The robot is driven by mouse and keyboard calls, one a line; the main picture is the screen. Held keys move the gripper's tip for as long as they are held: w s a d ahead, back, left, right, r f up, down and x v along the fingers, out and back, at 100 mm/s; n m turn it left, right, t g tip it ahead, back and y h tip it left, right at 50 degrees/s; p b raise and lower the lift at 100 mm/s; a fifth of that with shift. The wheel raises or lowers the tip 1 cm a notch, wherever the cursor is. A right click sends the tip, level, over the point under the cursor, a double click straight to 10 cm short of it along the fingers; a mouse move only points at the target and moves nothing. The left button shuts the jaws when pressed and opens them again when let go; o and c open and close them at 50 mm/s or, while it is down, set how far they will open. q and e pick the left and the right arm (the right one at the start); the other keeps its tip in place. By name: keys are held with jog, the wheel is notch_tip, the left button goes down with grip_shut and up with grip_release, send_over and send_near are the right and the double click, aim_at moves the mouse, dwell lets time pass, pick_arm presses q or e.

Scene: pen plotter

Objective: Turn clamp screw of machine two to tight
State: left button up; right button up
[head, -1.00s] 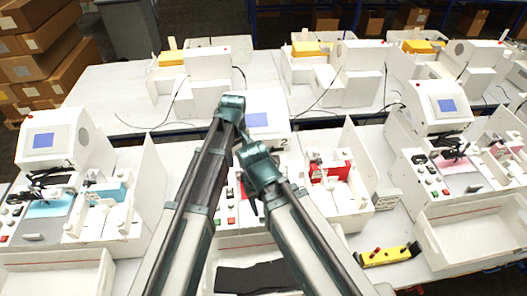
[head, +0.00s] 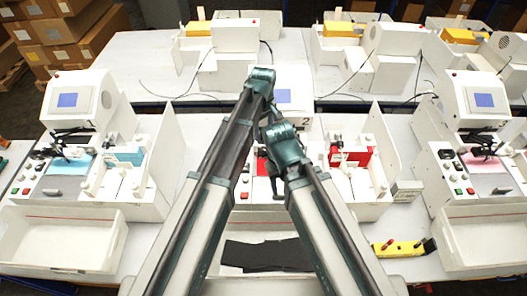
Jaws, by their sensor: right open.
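Machine two, a white plotter with the number 2 on its label (head: 305,122) and a blue screen (head: 285,97), stands in the middle of the head view, largely hidden behind my two arms. A red block (head: 350,157) shows in its right-hand bay. I cannot pick out its clamp screw. My right gripper (head: 274,190) is open, pointing down in front of machine two's button panel; I see nothing held in it. My left arm crosses the machine's left part, and its gripper does not show.
Similar machines stand left, with a cyan block (head: 125,156), and right, with a pink sheet (head: 483,162). White trays (head: 62,240) stand in front. A yellow bar with red and black knobs (head: 405,247) lies front right. More machines stand on the table behind.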

aim_at(264, 149)
pick_arm(q)
notch_tip(264, 149, down, 9)
jog(key=b, duration=0.8)
jog(key=shift+c, duration=0.3)
grip_shut()
